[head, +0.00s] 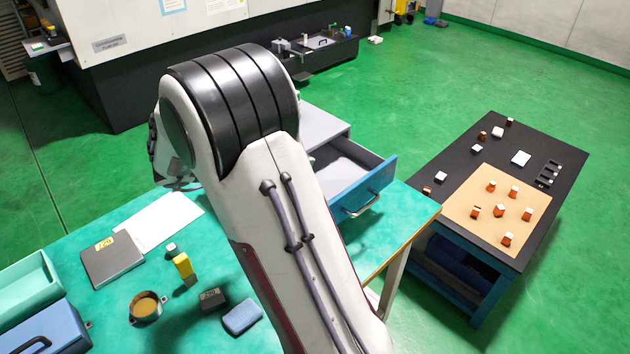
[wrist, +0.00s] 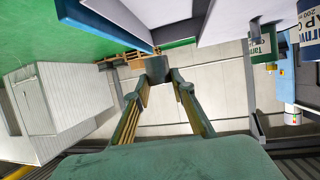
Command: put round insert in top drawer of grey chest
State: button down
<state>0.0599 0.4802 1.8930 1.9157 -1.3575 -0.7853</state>
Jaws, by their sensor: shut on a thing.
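The round insert (wrist: 157,68) is a short dark grey cylinder between the fingertips of my gripper (wrist: 160,80) in the wrist view. The fingers are shut on its sides. In the head view my arm hides the insert and most of the gripper. The grey chest (head: 318,124) stands on the green table, partly behind my arm. A drawer with a blue front (head: 366,188) and metal handle is pulled out just under its top. The visible part of its pale inside looks empty. In the wrist view, pale and blue panels lie near the fingers at the top.
The green table (head: 405,218) holds a bowl (head: 146,306), a yellow block (head: 183,265), a dark block (head: 212,298), a blue block (head: 242,316) and a grey plate (head: 112,262) at left. A separate black-topped table (head: 455,165) with several small parts stands right.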

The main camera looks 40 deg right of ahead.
notch_tip(320, 180, down, 6)
jog(key=shift+f, duration=0.15)
dwell(0.6)
jog(key=shift+f, duration=1.85)
jog(key=shift+f, duration=0.6)
jog(key=c, duration=1.7)
grip_release()
